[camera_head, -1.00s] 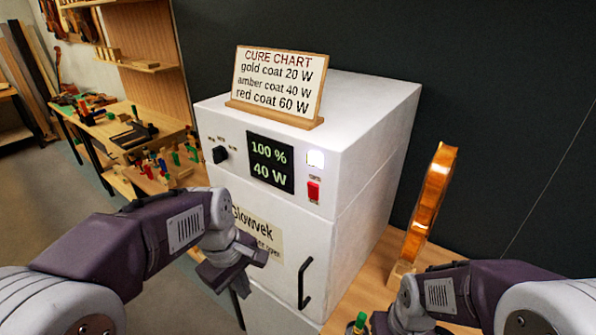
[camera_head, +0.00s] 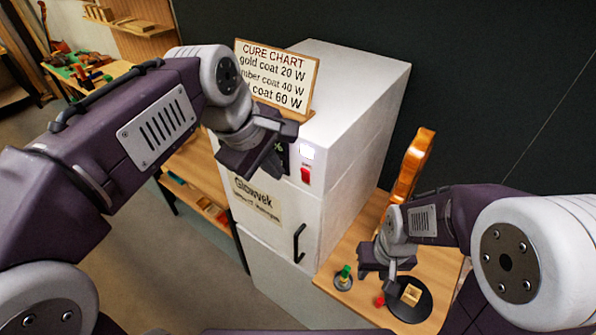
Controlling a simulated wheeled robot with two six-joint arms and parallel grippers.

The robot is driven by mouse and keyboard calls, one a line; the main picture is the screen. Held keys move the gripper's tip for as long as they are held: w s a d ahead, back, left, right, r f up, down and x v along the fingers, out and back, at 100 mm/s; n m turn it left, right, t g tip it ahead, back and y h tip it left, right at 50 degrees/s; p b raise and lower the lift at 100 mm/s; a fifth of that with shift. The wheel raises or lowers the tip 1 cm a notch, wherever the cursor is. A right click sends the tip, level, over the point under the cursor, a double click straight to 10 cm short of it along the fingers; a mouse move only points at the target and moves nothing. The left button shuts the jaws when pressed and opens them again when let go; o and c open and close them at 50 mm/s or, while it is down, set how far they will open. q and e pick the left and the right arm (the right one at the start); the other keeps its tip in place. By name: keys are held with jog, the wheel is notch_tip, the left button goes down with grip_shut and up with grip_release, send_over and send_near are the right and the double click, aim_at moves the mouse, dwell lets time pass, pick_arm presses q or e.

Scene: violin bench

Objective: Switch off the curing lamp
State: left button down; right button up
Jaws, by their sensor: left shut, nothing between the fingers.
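The curing lamp is a white cabinet (camera_head: 352,130) with a black door handle (camera_head: 299,243) and a Glowvek label (camera_head: 257,201). A red switch (camera_head: 305,176) sits on its front, below a lit white indicator (camera_head: 307,152). My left gripper (camera_head: 262,163) is shut and empty in front of the control panel, just left of the red switch. It hides the knob and most of the display; whether it touches the panel I cannot tell. My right gripper (camera_head: 380,284) is open and empty, low on the right above the side table.
A cure chart sign (camera_head: 280,72) stands on the cabinet, partly covered by my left arm. On the side table (camera_head: 345,255) are a violin (camera_head: 412,165), a green-topped jar (camera_head: 343,277), a red item (camera_head: 379,301) and a black disc with a wooden block (camera_head: 411,295). A workbench stands at left.

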aim_at(305, 179)
pick_arm(q)
jog(key=w+d+f+p, duration=0.3)
jog(key=w+f, duration=0.3)
jog(key=f, duration=0.2)
jog(key=shift+w+d, duration=0.25)
jog(key=shift+d, duration=0.55)
jog(key=shift+r, duration=0.1)
jog(key=shift+w+d+r+p, duration=0.15)
jog(key=shift+w+p, duration=0.05)
jog(key=shift+p, duration=0.3)
